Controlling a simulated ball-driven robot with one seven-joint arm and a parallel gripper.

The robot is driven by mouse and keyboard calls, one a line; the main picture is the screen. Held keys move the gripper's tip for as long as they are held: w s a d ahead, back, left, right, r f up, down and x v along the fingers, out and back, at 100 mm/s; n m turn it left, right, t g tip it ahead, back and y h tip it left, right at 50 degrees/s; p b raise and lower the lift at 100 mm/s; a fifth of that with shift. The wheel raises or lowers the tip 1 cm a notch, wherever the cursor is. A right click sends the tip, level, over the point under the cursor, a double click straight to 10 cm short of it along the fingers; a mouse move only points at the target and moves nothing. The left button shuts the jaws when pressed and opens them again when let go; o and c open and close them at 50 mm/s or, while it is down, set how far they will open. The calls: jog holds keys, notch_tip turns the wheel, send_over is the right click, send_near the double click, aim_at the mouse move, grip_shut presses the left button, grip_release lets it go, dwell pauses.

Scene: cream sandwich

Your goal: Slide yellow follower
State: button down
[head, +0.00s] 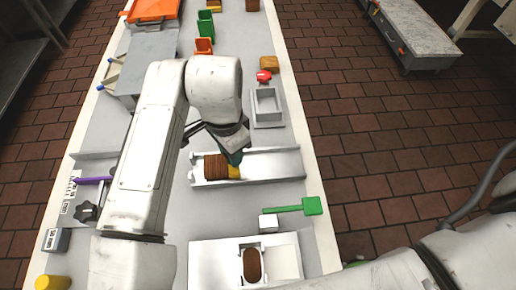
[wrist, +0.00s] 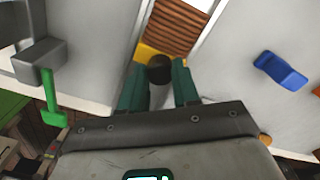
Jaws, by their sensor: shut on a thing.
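The yellow follower (head: 234,173) sits in a long white channel (head: 275,165), at the right end of a row of brown ribbed slices (head: 214,167). In the wrist view the yellow follower (wrist: 146,52) carries a round dark knob (wrist: 159,70), and the brown slices (wrist: 178,25) lie just beyond it. My gripper (head: 233,157) reaches down over the channel from above. Its green fingers (wrist: 159,84) stand on both sides of the knob and are shut on it. The fingers hide part of the follower.
A green lever (head: 312,206) with a white block lies in front of the channel's right end. A white fixture (head: 216,262) holding a brown piece is at the front. A grey tray (head: 268,107) and a red object (head: 264,76) stand behind. The channel's right part is empty.

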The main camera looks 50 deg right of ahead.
jog(key=shift+w+a, duration=0.9)
jog(key=c, duration=0.8)
grip_release()
jog(key=shift+r, duration=0.15)
notch_tip(320, 180, up, 11)
jog(key=shift+f+b, duration=0.2)
jog(key=shift+b, duration=0.2)
